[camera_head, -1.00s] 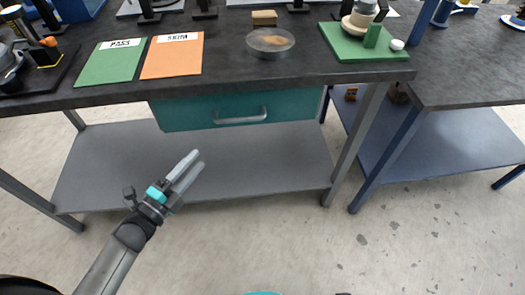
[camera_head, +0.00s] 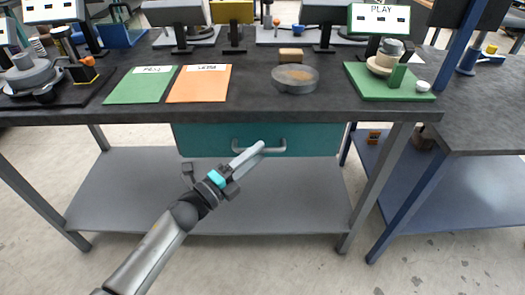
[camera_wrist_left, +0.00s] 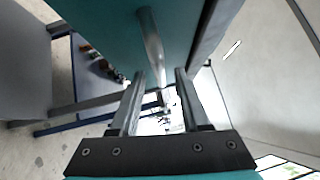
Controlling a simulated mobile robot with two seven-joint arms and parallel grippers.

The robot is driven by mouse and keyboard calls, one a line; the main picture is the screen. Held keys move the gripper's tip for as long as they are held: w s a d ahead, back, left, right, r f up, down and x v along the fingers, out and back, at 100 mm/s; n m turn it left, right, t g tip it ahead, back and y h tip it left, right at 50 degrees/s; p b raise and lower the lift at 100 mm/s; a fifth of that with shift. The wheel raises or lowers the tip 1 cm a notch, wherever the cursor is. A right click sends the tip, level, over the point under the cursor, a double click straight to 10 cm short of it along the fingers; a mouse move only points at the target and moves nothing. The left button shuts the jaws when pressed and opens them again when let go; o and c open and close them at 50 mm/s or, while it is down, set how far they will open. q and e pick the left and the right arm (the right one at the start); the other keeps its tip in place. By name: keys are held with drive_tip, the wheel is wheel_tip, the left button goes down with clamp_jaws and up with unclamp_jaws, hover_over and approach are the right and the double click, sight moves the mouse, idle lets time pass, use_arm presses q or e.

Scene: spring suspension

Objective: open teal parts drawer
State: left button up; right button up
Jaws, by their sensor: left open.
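The teal drawer (camera_head: 312,137) hangs under the dark bench top and looks closed. A grey bar handle (camera_head: 274,151) runs across its front. In the left wrist view the teal drawer front (camera_wrist_left: 105,22) is close, and the handle (camera_wrist_left: 152,45) runs between the two open fingers (camera_wrist_left: 157,88). A gap shows on each side of the bar, and I cannot tell whether either finger touches it. My right gripper is not in view.
The bench top (camera_head: 255,102) carries a green sheet (camera_head: 140,88), an orange sheet (camera_head: 200,86), a round dish (camera_head: 295,82) and a green board (camera_head: 375,90). A grey lower shelf (camera_head: 120,190) lies below the drawer. Bare floor (camera_head: 290,265) is in front.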

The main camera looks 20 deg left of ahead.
use_arm(q)
drive_tip(key=shift+x, duration=1.4)
clamp_jaws()
idle(0.5)
